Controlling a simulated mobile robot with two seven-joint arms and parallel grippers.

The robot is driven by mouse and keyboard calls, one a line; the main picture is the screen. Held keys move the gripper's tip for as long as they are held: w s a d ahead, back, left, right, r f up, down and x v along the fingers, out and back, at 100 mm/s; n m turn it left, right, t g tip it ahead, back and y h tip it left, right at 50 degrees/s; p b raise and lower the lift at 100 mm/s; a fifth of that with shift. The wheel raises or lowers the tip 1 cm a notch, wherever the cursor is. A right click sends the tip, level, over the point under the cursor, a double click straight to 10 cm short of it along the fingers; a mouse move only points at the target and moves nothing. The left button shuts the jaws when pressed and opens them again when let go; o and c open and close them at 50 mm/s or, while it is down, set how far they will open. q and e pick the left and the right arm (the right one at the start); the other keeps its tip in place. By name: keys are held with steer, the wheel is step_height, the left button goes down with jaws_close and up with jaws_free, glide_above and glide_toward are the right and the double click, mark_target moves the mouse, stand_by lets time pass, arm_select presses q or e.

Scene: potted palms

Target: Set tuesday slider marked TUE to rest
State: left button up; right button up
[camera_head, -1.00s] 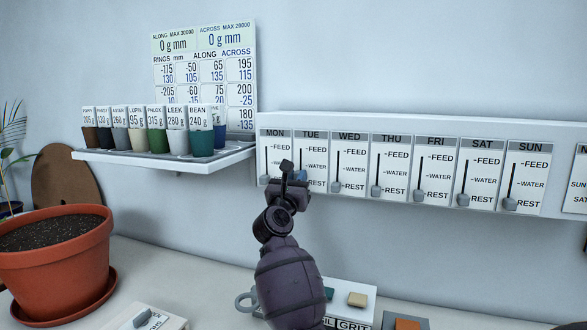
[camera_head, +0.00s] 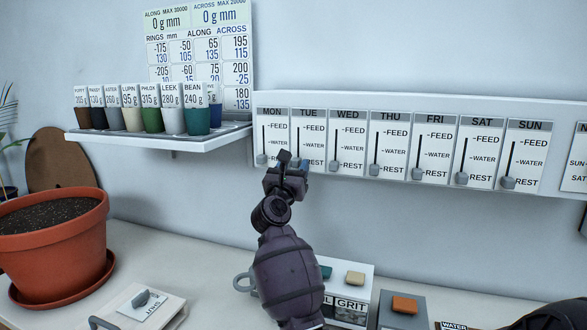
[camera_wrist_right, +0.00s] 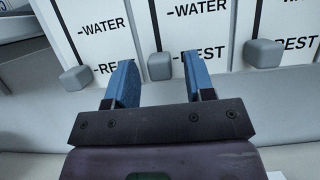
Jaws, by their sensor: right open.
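The TUE panel (camera_head: 311,135) is on the white wall strip, marked FEED, WATER and REST. In the head view my right gripper (camera_head: 290,168) is in front of its lower part and hides its knob. In the right wrist view the grey knob (camera_wrist_right: 159,67) of the middle panel, between MON and WED, is at about the height of its REST mark. My open right gripper's two blue fingers (camera_wrist_right: 158,82) are spread around this knob's position; the left finger is close to its left side. I cannot tell whether they touch. My left gripper is not in view.
Neighbouring knobs, MON (camera_head: 262,159) and WED (camera_head: 334,166), sit close on either side, near REST. A shelf (camera_head: 160,141) with several labelled pots juts out at left. Below are a GRIT box (camera_head: 350,303), a SHUT block (camera_head: 150,308) and a large terracotta pot (camera_head: 50,240).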

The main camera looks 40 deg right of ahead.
steer(key=v, duration=1.1)
steer(key=shift+b, duration=0.45)
